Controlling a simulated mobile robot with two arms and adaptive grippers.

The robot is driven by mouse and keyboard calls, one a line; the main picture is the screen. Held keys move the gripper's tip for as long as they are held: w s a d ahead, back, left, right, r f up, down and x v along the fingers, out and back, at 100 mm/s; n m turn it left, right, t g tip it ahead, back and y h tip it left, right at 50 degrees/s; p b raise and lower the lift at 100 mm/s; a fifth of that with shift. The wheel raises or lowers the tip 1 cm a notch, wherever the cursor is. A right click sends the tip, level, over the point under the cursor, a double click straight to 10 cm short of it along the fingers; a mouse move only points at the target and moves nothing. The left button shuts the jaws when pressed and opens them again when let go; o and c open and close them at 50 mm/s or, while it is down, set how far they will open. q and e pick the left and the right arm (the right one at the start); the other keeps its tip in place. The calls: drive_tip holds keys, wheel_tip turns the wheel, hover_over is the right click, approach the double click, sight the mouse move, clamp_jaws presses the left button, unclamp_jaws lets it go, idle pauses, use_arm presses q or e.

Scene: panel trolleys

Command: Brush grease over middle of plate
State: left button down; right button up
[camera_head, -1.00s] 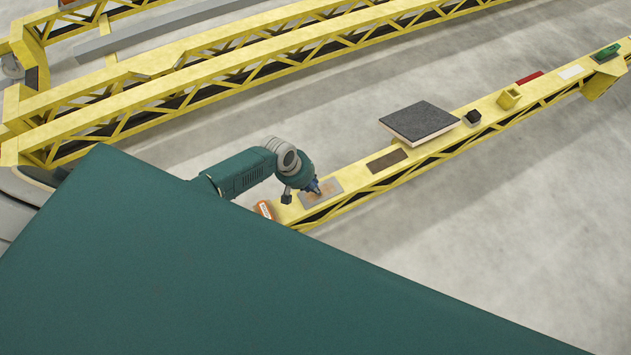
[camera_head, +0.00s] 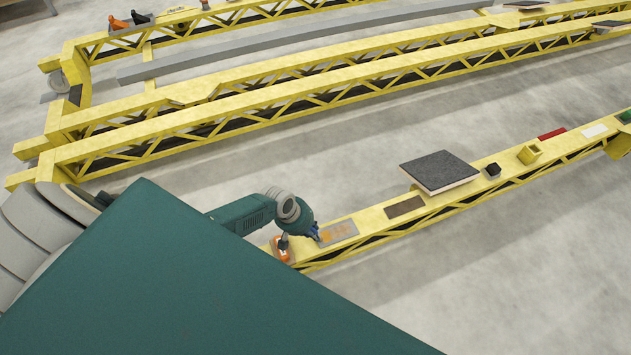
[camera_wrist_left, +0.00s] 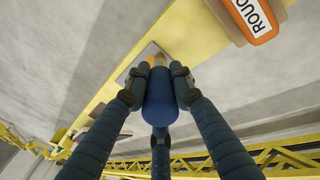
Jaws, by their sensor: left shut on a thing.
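A flat grey plate (camera_head: 346,229) with orange smears lies on the yellow beam (camera_head: 369,217) in the head view. My left gripper (camera_head: 315,232) is at the plate's left end. In the left wrist view, its dark blue fingers (camera_wrist_left: 158,72) are shut on a thick blue handle (camera_wrist_left: 161,102), likely the brush. The handle hides most of the brush head; a small orange-tan patch shows beyond it, and I cannot tell if it is bristle or grease. The plate's grey edge (camera_wrist_left: 141,58) shows beside the fingers. I cannot tell whether the brush touches the plate. My right gripper is out of view.
An orange block (camera_head: 283,249) with a white label stands close to the gripper, at the beam's near end. Farther along are a brown plate (camera_head: 404,207), a dark-topped slab (camera_head: 439,171), a black item (camera_head: 492,171) and a yellow box (camera_head: 529,154). Long yellow trusses (camera_head: 300,94) lie behind.

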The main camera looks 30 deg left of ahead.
use_arm(q)
drive_tip(key=shift+d, duration=0.1)
drive_tip(key=shift+w+d+b, duration=0.4)
drive_tip(key=shift+w+d, duration=0.5)
drive_tip(key=shift+w, duration=0.3)
drive_tip(key=shift+w+d+b, duration=0.35)
drive_tip(key=shift+w+d, duration=0.65)
drive_tip(key=shift+w, duration=0.3)
drive_tip(key=shift+w+d+b, duration=0.7)
drive_tip(key=shift+w+d, duration=0.2)
drive_tip(key=shift+w, duration=0.3)
drive_tip(key=shift+w+d+b, duration=0.7)
drive_tip(key=shift+w+d, duration=0.2)
drive_tip(key=shift+w, duration=0.25)
wheel_tip(320, 180, up, 6)
drive_tip(key=p, duration=0.6)
drive_tip(key=shift+r, duration=0.1)
